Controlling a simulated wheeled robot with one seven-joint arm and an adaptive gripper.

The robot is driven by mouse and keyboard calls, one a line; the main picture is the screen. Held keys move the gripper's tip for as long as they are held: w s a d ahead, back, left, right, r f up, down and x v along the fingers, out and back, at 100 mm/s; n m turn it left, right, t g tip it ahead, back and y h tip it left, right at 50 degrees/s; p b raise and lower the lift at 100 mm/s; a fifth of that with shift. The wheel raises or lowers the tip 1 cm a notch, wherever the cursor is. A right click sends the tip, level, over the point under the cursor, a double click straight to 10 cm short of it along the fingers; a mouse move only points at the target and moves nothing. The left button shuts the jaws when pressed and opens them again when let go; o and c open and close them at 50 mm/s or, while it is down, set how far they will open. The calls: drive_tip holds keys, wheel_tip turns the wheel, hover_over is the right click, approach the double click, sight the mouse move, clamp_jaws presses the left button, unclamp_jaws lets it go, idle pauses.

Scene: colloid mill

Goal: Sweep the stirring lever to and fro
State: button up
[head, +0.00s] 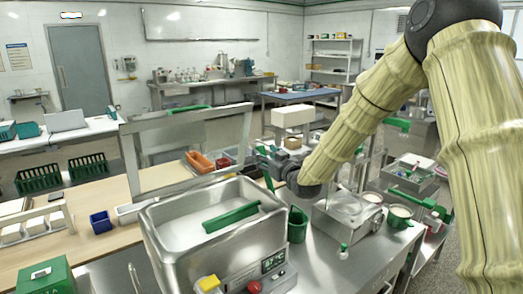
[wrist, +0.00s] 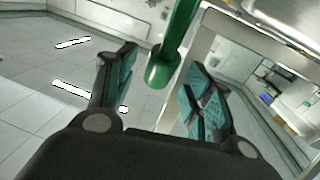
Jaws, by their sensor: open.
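The stirring lever appears to be a green rod with a rounded end (wrist: 163,68); in the wrist view it comes down from the top between my fingers. In the head view a short, thin green piece (head: 268,180) stands just below my gripper (head: 272,155), above the right rim of the steel tank; it looks like the same lever. My gripper (wrist: 165,78) is open, with one teal-padded finger on each side of the rod. I see no clear contact between pads and rod. The lever's other end is out of the wrist view.
The steel tank (head: 165,232) holds a green bar (head: 232,216) and has a control panel (head: 262,275) in front. A framed clear screen (head: 188,150) stands behind. A green cup (head: 297,224) and a steel scale-like unit (head: 346,217) are close on the right.

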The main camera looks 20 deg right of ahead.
drive_tip(key=shift+p+x, duration=0.4)
drive_tip(key=shift+x, duration=1.35)
clamp_jaws()
